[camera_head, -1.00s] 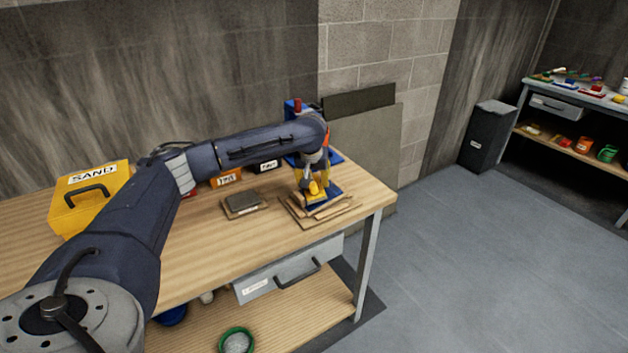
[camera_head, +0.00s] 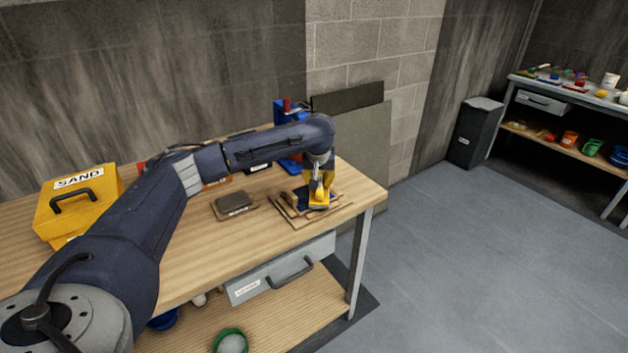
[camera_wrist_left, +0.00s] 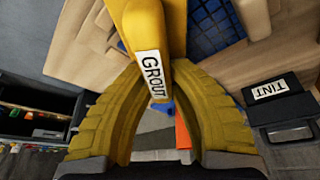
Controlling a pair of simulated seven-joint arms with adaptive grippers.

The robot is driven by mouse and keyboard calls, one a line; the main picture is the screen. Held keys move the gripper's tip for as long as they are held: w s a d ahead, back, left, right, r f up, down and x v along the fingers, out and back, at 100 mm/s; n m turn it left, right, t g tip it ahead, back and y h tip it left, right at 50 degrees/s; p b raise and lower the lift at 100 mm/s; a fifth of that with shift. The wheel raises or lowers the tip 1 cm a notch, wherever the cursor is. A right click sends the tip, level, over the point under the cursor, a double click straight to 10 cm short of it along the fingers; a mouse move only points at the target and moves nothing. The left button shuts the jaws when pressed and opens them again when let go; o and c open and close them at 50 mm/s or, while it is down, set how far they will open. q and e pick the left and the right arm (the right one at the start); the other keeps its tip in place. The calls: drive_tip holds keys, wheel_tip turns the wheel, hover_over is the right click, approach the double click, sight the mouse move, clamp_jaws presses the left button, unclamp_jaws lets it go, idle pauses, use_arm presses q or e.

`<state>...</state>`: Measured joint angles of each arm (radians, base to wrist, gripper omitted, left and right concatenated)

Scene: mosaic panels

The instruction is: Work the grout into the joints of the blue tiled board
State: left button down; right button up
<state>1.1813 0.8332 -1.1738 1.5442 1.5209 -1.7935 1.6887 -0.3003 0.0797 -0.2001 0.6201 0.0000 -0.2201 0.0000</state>
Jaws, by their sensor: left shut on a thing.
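My left gripper (camera_head: 321,180) is shut on a yellow grout float (camera_head: 319,200), whose handle carries a GROUT label in the left wrist view (camera_wrist_left: 155,75). The blue tiled board (camera_head: 299,195) lies on a wooden base at the right end of the workbench. The float is low over the board's right part and hides some of it; I cannot tell whether it touches the tiles. Blue tiles also show beside the float in the left wrist view (camera_wrist_left: 210,25). My right gripper is in neither view.
A grey block on a small board (camera_head: 234,202) lies left of the tiled board. A yellow SAND box (camera_head: 78,205) stands at the bench's left. A blue object (camera_head: 282,112) stands behind my wrist. A black TINT box (camera_wrist_left: 268,90) is close by. The bench's front strip is clear.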

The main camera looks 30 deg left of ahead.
use_arm(q)
drive_tip(key=shift+w+d+r, duration=0.1)
drive_tip(key=shift+w+d, duration=0.1)
drive_tip(key=shift+d, duration=0.3)
drive_tip(key=shift+w+a+r, duration=0.1)
drive_tip(key=shift+w+a, duration=0.25)
drive_tip(key=shift+a, duration=0.4)
drive_tip(key=shift+w+a+f, duration=0.1)
drive_tip(key=shift+w+a, duration=0.25)
drive_tip(key=shift+a, duration=0.35)
drive_tip(key=shift+w+a+r, duration=0.1)
drive_tip(key=shift+w+a, duration=0.25)
drive_tip(key=shift+a, duration=0.4)
drive_tip(key=shift+d, duration=0.1)
